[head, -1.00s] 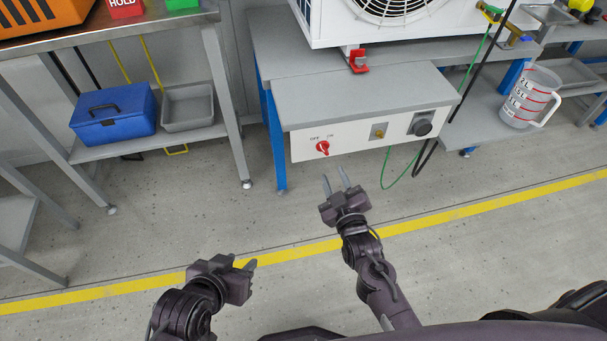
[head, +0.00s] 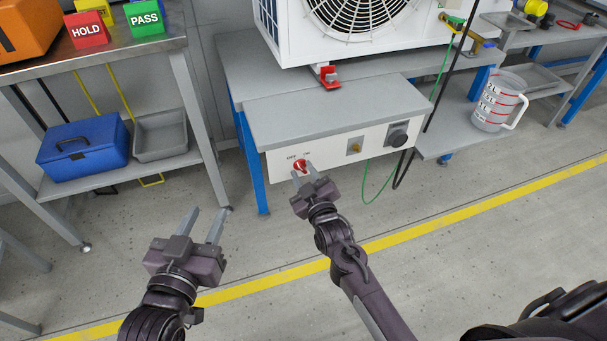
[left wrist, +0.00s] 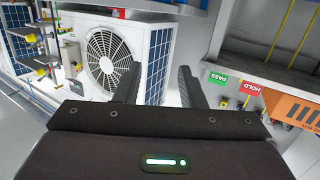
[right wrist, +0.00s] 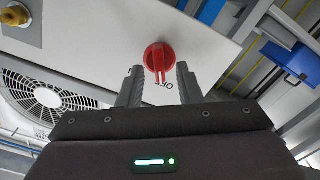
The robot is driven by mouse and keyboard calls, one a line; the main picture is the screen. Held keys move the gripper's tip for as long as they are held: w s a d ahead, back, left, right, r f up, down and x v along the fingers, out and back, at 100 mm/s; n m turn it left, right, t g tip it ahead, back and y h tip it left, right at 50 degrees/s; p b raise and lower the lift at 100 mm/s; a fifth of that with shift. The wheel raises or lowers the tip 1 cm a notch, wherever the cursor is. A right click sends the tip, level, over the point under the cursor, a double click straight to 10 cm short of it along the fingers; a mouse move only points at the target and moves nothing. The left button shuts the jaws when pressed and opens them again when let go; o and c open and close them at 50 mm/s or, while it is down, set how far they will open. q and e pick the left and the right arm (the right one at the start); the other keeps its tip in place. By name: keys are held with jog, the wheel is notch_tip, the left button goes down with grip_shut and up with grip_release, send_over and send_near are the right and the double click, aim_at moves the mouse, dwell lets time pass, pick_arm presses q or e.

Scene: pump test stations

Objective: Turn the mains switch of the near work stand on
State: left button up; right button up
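The near work stand (head: 320,110) has a white front panel (head: 335,153) with a red rotary mains switch (head: 300,166) at its left, below OFF and ON lettering. My right gripper (head: 303,172) is at the switch, fingers open. In the right wrist view, the red switch (right wrist: 158,57) lies between the two fingertips with small gaps at its sides. Its grip bar points toward the lettering, which looks like OFF and is partly hidden by the gripper. Whether the fingers touch the switch, I cannot tell. My left gripper (head: 202,222) is open and empty, left of the stand.
A fan unit (head: 350,30) stands on top. A green cable (head: 372,195) hangs below. A shelf with a blue toolbox (head: 83,150) is left. The floor in front is clear.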

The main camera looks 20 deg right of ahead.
jog(key=shift+w, duration=0.2)
pick_arm(q)
jog(key=shift+w+r, duration=0.1)
jog(key=shift+r, duration=0.35)
pick_arm(e)
grip_shut()
